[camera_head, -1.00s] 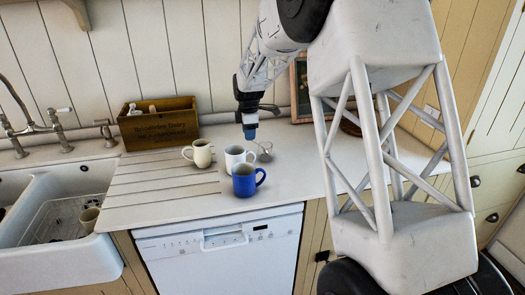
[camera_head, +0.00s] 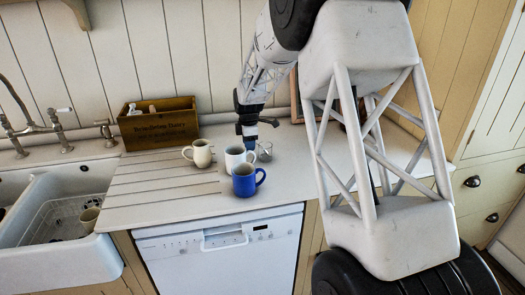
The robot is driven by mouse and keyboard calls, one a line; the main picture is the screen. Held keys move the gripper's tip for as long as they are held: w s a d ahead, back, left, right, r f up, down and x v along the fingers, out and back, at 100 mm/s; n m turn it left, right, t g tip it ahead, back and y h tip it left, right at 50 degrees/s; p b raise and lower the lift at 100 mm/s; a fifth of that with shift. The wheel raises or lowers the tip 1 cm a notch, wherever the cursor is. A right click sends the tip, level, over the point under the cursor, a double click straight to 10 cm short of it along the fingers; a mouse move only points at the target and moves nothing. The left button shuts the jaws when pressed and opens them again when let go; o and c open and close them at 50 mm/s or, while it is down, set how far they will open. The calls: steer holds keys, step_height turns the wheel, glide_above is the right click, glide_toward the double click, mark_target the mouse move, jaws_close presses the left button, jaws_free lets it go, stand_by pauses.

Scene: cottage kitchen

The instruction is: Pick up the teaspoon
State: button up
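I cannot make out the teaspoon clearly. A small greyish, shiny object (camera_head: 265,152) stands on the counter just right of the white mug, and I cannot tell whether it is a glass or holds a spoon.
A blue mug (camera_head: 244,181) stands in front and a cream mug (camera_head: 200,154) to the left. A wooden box (camera_head: 158,125) stands at the back wall. The sink (camera_head: 60,245) is at far left. The grooved counter (camera_head: 150,195) left of the mugs is clear.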

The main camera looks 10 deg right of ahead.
steer(key=shift+c, duration=0.5)
jaws_close()
steer(key=shift+r, duration=0.1)
steer(key=shift+r, duration=0.85)
step_height(320, 180, up, 5)
steer(key=shift+s+r, duration=0.1)
steer(key=shift+s, duration=0.05)
steer(key=s, duration=1.7)
steer(key=shift+s, duration=0.35)
steer(key=shift+w, duration=0.1)
